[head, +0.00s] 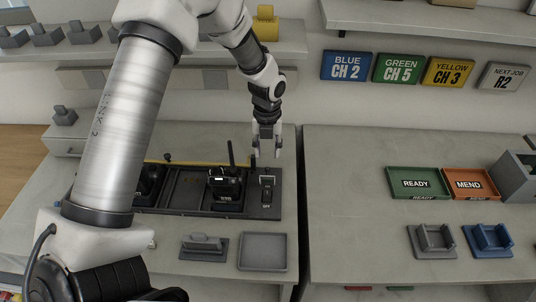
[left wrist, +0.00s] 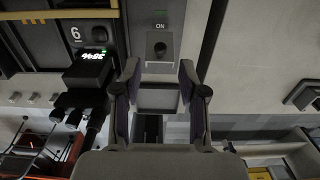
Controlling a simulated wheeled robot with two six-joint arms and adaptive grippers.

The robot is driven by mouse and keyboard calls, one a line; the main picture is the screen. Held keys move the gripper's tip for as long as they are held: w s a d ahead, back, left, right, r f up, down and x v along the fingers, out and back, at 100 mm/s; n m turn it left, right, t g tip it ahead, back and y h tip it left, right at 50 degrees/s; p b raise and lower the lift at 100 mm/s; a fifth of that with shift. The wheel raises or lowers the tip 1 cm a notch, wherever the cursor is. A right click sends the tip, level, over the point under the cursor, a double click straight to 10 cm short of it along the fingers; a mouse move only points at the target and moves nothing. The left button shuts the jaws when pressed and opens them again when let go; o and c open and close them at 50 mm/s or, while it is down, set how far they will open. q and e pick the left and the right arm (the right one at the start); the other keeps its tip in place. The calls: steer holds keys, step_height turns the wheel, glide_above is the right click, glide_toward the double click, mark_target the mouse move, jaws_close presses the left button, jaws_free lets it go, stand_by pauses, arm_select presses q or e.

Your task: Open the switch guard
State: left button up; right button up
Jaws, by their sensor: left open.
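The switch panel (head: 272,209) is a dark plate at the right end of the black radio rack, with a small label at its front. The switch guard (head: 267,184) is a small light-grey piece on that panel. My left gripper (head: 266,151) points down from above, just behind and above the guard, open and empty. In the left wrist view my left gripper (left wrist: 158,82) has its two fingers apart, with a grey block-like piece, seemingly the guard (left wrist: 158,98), between them. An ON label and a dark round spot show above it. Contact cannot be told. My right gripper is out of view.
A black radio (head: 225,188) with an upright antenna stands in the rack just left of the panel. A grey tray (head: 263,251) and a grey cradle (head: 204,245) lie in front. A gap divides this table from the right table (head: 345,215), with READY (head: 418,183) and MEND (head: 469,184) trays.

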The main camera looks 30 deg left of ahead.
mark_target(267, 168)
arm_select(q)
steer(key=f, duration=0.1)
steer(key=s+f, duration=0.1)
steer(key=shift+d+f+p, duration=0.35)
steer(key=shift+d+p, duration=0.05)
steer(key=f, duration=0.2)
steer(key=w+f, duration=0.1)
steer(key=shift+a+f, duration=0.1)
steer(key=shift+a, duration=0.2)
steer(key=shift+a+f, duration=0.15)
steer(key=shift+f, duration=0.15)
steer(key=shift+s+r, duration=0.15)
steer(key=shift+s+d+r, duration=0.1)
steer(key=shift+s+d, duration=0.05)
steer(key=shift+d, duration=0.1)
steer(key=c, duration=0.4)
jaws_close()
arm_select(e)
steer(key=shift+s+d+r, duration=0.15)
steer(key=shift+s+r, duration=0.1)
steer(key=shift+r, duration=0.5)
